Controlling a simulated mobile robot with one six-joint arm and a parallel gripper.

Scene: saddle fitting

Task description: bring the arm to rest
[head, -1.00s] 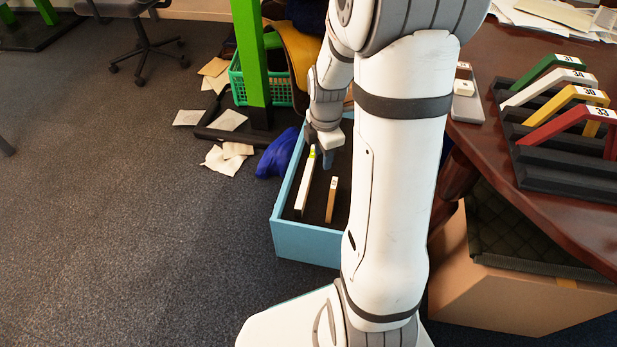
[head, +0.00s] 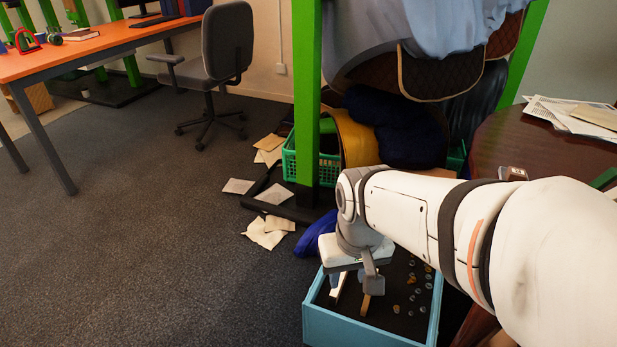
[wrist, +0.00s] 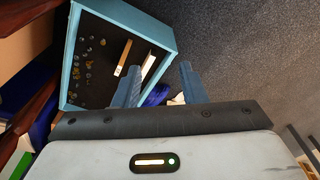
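My arm (head: 420,215) reaches in from the right edge of the head view, over the blue crate. My gripper is above the crate, with its pale blue-white body (head: 357,255) seen from outside and its fingers partly hidden by the wrist. In the wrist view my gripper (wrist: 160,66) has its two blue-grey fingers wide apart with nothing held between them. The crate (wrist: 122,14) shows there beyond the fingers, with a white strip (wrist: 149,65) and a tan strip (wrist: 124,58) lying in it.
Several small round pieces (head: 413,281) lie in the crate (head: 350,329). A dark round table (head: 510,140) with papers (head: 575,115) is at the right. A green post (head: 306,100), green basket (head: 328,168) and a saddle (head: 358,138) stand behind. Grey floor at the left (head: 150,240) is clear.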

